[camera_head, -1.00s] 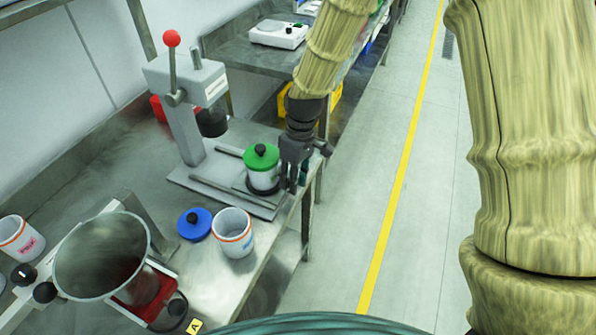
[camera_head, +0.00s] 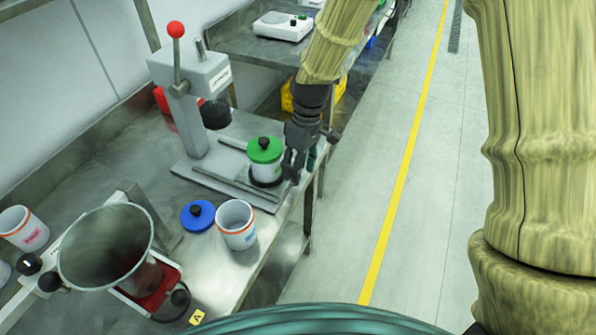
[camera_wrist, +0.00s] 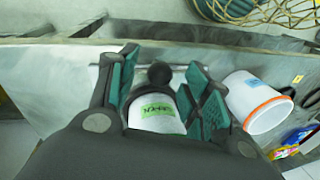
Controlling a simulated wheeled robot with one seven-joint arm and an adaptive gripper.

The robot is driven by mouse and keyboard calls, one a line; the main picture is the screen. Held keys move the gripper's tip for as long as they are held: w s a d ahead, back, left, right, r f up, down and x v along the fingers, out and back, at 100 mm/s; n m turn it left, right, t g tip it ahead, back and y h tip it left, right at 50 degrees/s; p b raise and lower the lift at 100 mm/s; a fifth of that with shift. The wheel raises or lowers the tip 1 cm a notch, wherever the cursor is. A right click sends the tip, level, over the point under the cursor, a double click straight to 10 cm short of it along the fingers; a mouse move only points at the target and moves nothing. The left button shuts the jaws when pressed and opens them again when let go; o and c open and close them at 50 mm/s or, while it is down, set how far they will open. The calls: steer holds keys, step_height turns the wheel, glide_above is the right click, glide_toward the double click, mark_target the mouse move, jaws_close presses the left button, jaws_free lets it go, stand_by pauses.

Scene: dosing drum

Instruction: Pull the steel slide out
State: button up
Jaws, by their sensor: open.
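A grey press (camera_head: 195,85) with a red-balled lever stands on the steel bench. Its base has two steel rails (camera_head: 235,185), and between them a white pot with a green lid (camera_head: 265,150) stands upright on a dark round seat. The steel slide appears to be under this pot, but I cannot make out its outline. My gripper (camera_head: 297,170) is open at the pot's right side, near the bench's front edge. In the wrist view, a black ball knob (camera_wrist: 160,74) and a white, green-labelled body (camera_wrist: 157,112) show between its spread fingers. Contact cannot be told.
A blue lid (camera_head: 197,216) and an open white pot (camera_head: 236,226) with an orange rim stand in front of the press. A steel hopper (camera_head: 105,245) on a red base is at lower left. The floor aisle right of the bench is clear.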

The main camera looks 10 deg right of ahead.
step_height(320, 180, up, 10)
steer(key=w+d, duration=0.1)
steer(key=shift+d, duration=0.3)
steer(key=shift+w, duration=0.1)
